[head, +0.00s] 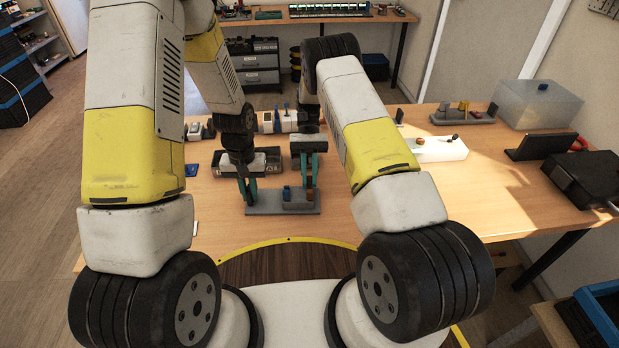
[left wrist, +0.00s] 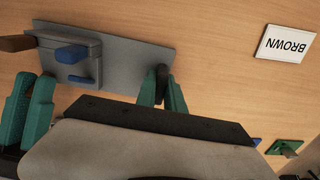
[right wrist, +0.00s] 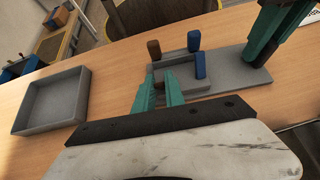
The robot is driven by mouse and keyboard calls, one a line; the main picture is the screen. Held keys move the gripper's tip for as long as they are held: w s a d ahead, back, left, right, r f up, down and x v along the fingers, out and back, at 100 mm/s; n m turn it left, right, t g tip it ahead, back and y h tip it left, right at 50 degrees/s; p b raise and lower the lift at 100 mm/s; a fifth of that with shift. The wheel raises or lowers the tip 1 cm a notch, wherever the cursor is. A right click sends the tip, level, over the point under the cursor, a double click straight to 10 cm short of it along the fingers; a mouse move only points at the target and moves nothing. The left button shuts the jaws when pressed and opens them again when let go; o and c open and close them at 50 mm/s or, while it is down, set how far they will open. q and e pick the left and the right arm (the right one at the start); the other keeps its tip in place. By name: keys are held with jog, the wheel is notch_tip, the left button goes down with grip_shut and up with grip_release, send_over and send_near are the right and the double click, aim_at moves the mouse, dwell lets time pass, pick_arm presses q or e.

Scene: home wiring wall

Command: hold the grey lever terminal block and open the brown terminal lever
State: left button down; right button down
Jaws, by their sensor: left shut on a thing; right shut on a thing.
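The grey lever terminal block (head: 270,209) lies near the table's front edge in the head view. In the left wrist view its long base (left wrist: 125,57) carries a blue upright piece (left wrist: 72,53), a low blue lever (left wrist: 82,80) and a brown upright piece (left wrist: 16,42). The right wrist view shows the brown piece (right wrist: 153,50) too. My left gripper (left wrist: 162,88) is shut on the base's bare end, on a dark part there. My right gripper (right wrist: 160,80) is shut at the brown side; its fingers hide the brown lever between them.
A white card reading BROWN (left wrist: 287,43) lies beside the block. A grey open tray (right wrist: 52,103) stands apart on the table. In the head view, a white block (head: 440,149), a clear box (head: 535,103) and a dark case (head: 592,180) are to the right.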

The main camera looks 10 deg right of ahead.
jog(key=shift+f+g, duration=0.1)
jog(key=shift+g, duration=0.2)
jog(key=c, duration=1.4)
grip_release()
notch_tip(320, 180, up, 10)
jog(key=shift+r, duration=0.1)
pick_arm(q)
jog(key=c, duration=1.4)
grip_release()
